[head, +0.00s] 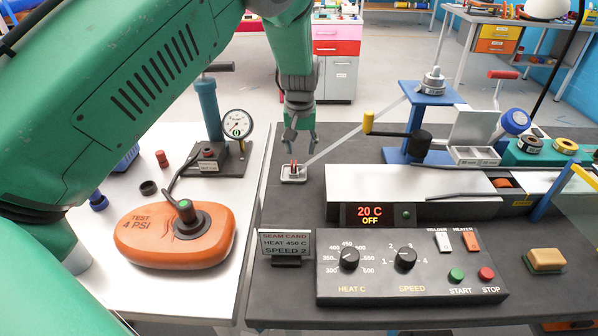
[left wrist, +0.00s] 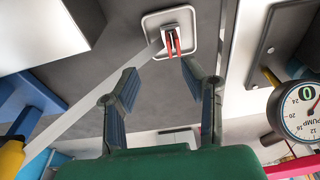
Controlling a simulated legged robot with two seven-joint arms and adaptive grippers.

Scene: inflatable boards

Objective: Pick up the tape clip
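The tape clip (head: 294,166) is a small red and pale piece on a small white tray (head: 290,178) near the left edge of the dark bench. In the left wrist view the clip (left wrist: 173,40) shows two red prongs, and a pale strip of tape (left wrist: 100,92) runs from it toward the lower left. My left gripper (head: 299,141) hangs just above the clip, fingers pointing down. In the left wrist view its two fingers (left wrist: 159,74) are apart with nothing between them, and the clip lies beyond their tips. My right gripper is not in view.
A control panel (head: 410,268) and a seam welder (head: 440,208) with a "20 C OFF" display stand in front and right. A blue stand (head: 420,115) with a yellow-handled lever is behind. An orange test cushion (head: 175,238) and pump gauge (head: 237,124) are on the left white table.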

